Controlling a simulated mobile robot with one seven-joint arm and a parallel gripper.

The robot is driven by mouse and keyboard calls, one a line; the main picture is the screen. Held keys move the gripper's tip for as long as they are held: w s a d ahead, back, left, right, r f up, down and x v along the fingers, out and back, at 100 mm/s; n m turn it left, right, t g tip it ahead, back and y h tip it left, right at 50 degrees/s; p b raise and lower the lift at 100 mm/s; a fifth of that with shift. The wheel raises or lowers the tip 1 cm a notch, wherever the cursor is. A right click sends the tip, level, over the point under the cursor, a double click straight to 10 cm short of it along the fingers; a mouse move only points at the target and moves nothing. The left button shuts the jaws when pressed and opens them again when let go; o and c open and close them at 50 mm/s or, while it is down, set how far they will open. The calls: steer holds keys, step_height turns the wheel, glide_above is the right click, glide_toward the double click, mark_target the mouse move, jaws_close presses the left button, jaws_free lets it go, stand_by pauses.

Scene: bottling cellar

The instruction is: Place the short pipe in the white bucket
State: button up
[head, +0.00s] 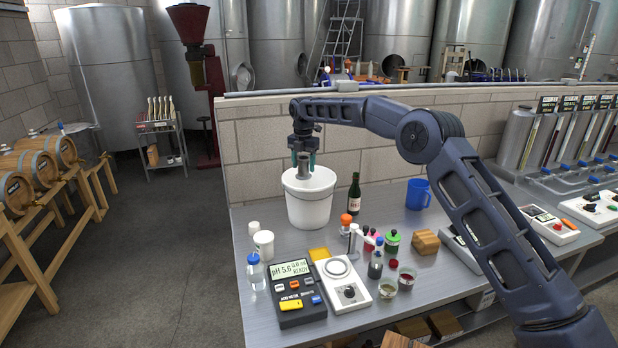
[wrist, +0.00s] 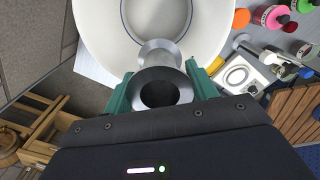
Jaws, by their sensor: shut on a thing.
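The short pipe (head: 303,166) is a grey metal tube with a flared end. My gripper (head: 303,160) is shut on it, one green finger on each side, and holds it upright over the mouth of the white bucket (head: 309,207). In the wrist view the pipe (wrist: 160,88) shows its dark round opening between the green fingers (wrist: 158,90). The white bucket (wrist: 95,30) lies below it there, and the pipe overlaps the near part of its opening. The bucket stands at the back left of the steel bench. I cannot tell how far the pipe's lower end reaches into it.
A green bottle (head: 354,192) and a blue mug (head: 418,194) stand right of the bucket. A pH meter (head: 296,292), a white stirrer plate (head: 343,284) and several small jars fill the bench front. A block wall (head: 262,155) runs behind the bench.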

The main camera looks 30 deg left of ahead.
mark_target(309, 198)
step_height(309, 198, down, 21)
steer(key=shift+f, duration=0.2)
stand_by(0.6)
steer(key=shift+f, duration=0.1)
steer(key=o, duration=1.1)
steer(key=shift+o, duration=0.2)
step_height(309, 198, up, 12)
